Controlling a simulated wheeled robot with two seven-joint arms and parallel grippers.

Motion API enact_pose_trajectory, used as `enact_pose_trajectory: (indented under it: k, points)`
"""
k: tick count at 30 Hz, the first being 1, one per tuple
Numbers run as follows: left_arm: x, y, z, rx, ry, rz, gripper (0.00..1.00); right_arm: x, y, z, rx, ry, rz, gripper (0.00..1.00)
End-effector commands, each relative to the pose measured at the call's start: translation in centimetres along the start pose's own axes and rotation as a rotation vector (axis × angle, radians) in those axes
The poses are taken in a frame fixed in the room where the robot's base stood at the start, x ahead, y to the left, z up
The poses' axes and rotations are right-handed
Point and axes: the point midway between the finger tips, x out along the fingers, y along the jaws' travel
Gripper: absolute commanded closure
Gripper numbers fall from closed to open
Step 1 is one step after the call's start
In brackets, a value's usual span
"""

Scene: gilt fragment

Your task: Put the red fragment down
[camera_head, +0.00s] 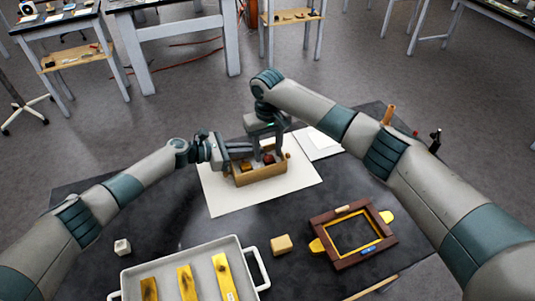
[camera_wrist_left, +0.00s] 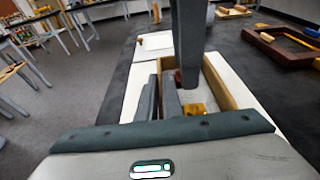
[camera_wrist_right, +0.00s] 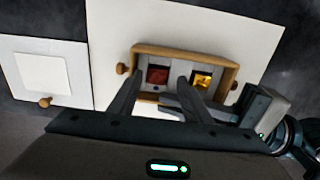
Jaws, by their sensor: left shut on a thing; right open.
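The red fragment (camera_wrist_right: 157,74) lies in the left compartment of a wooden box (camera_head: 262,177), as seen in the right wrist view. It also shows in the head view (camera_head: 268,159), and part of it shows in the left wrist view (camera_wrist_left: 178,76). A gold fragment (camera_wrist_right: 202,81) lies in the other compartment. My right gripper (camera_wrist_right: 160,78) is open, its fingertips at the box with the red fragment between them in view, not gripped. My left gripper (camera_head: 236,153) is shut at the box's side wall, apparently on that wall; the exact contact is partly hidden.
The box stands on a white sheet (camera_head: 222,200) on the dark table. A white pad (camera_head: 318,142) lies to the right. Nearer are a tray (camera_head: 187,255) with yellow strips, a brown frame (camera_head: 325,248), a tan block (camera_head: 281,243) and a small white cube (camera_head: 122,247).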

Motion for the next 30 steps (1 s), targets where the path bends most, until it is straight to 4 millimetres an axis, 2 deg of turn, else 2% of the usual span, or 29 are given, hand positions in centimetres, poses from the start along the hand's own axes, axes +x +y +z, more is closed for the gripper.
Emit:
enact_pose_trajectory:
  k: [1,9,15,21,30]
  points:
    - [-0.1,0.1,-0.3,-0.001,0.005,0.003,1.00,-1.1,0.0,-0.1,-0.001,0.005,-0.001,0.56]
    - [-0.3,0.2,-0.5,-0.002,0.009,0.007,1.00,-6.5,-0.1,-0.2,-0.003,0.006,-0.002,0.56]
    - [-0.3,0.2,-0.7,-0.003,0.011,0.009,1.00,-9.2,-0.1,-0.2,-0.002,0.006,-0.003,0.56]
    - [-0.4,0.3,-0.8,-0.003,0.013,0.011,1.00,-10.3,-0.1,-0.1,-0.003,0.004,-0.003,0.56]
    - [-0.4,0.3,-0.9,-0.003,0.015,0.012,1.00,-10.4,-0.1,-0.1,-0.003,0.004,-0.003,0.56]
